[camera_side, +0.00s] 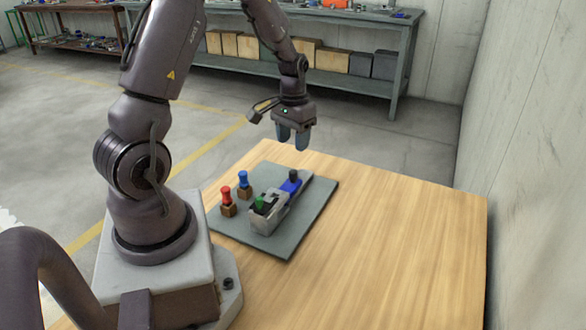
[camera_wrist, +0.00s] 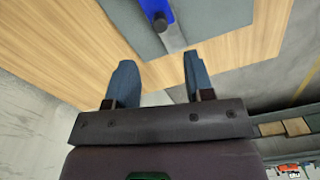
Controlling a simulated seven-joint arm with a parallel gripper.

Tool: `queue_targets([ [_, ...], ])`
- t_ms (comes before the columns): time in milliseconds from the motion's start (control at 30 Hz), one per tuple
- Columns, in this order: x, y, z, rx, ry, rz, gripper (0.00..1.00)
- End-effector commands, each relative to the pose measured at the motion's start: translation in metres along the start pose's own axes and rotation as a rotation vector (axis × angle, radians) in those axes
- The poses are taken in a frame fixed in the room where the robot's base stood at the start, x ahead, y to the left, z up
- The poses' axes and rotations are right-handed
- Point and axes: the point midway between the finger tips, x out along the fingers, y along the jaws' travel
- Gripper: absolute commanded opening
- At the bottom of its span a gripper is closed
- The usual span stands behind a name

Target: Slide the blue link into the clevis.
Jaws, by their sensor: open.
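The blue link (camera_side: 291,187) lies on a grey rail at the far right part of the mat, with a black knob (camera_side: 294,175) standing up from it. The grey clevis (camera_side: 268,217) stands nearer the camera at the other end of the rail, with a green-topped pin (camera_side: 260,202) at it. I cannot tell how far the link is from the clevis slot. My gripper (camera_side: 293,148) is open and empty, pointing down above and beyond the link. In the wrist view the open fingers (camera_wrist: 158,64) show, with the blue link (camera_wrist: 166,9) and knob (camera_wrist: 160,22) beyond them, apart.
A red peg (camera_side: 226,193) and a blue peg (camera_side: 243,179) stand in small wooden blocks left of the clevis. All sit on a grey-green mat (camera_side: 305,215) on a wooden table (camera_side: 400,240). The table's right side is clear. A grey wall rises beyond its right edge.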

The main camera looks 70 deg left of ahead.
Motion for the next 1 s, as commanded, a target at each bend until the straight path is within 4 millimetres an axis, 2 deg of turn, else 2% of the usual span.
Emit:
queue_targets([
  [33,0.013,0.000,0.001,-0.001,-0.006,0.001,0.48],
  [200,0.049,0.000,0.001,0.000,-0.006,0.001,0.48],
  [400,0.078,0.000,0.001,-0.001,-0.003,0.000,0.48],
  [600,0.090,0.000,0.000,-0.001,0.001,0.000,0.48],
  [867,0.090,0.000,0.000,-0.001,0.001,0.000,0.48],
  [1000,0.090,0.000,0.000,-0.001,0.001,0.000,0.16],
])
